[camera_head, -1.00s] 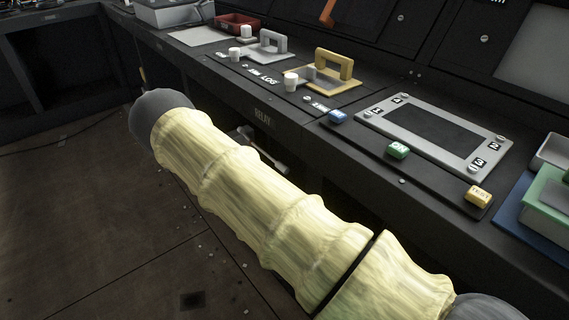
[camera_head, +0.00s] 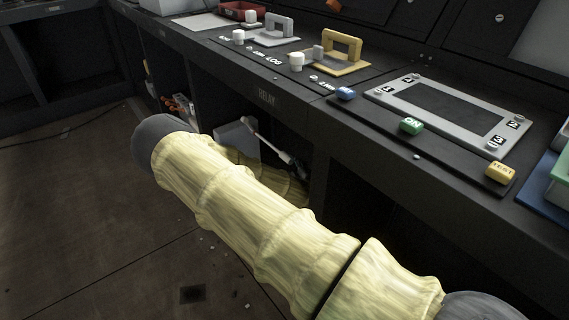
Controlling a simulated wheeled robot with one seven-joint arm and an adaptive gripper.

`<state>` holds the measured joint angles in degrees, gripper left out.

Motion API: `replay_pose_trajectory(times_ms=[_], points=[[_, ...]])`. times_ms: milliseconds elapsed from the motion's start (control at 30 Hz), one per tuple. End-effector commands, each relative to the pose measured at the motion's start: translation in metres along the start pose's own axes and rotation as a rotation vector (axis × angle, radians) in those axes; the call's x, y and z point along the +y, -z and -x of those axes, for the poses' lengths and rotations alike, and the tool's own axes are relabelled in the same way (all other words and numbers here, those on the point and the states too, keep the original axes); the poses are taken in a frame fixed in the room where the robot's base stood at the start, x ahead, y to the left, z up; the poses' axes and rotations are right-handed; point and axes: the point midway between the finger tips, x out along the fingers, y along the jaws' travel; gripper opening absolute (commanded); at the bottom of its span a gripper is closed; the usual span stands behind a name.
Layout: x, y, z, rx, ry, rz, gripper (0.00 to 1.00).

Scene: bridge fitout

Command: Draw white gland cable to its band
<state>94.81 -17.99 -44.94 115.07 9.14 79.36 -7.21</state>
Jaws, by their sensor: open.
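A thin pale rod (camera_head: 270,141) with a red mark near its upper end slants down to the right inside the open bay under the RELAY label. It ends in a grey and dark piece (camera_head: 299,165). I cannot tell whether this is the white gland cable, and no band can be made out. My yellow-sleeved arm crosses the foreground and covers the lower part of the bay. Another yellow part of my arm shows behind it, inside the bay. My gripper cannot be seen.
A pale grey box-like panel (camera_head: 236,137) stands in the bay, with orange items (camera_head: 181,104) farther left. The console edge (camera_head: 400,172) overhangs the bay. On top are a grey-framed panel (camera_head: 385,93), a green block (camera_head: 411,125) and a yellow handle (camera_head: 343,39).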

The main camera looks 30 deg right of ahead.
Motion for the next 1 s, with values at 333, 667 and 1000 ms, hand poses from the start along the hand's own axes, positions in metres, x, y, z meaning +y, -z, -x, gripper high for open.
replay_pose_trajectory(times_ms=[333, 667, 1000], points=[[0.002, -0.002, -0.035, 0.009, -0.008, 0.020, 0.48], [0.003, -0.001, -0.071, 0.007, -0.006, 0.019, 0.48], [0.004, 0.000, -0.076, 0.006, -0.006, 0.019, 0.48]])
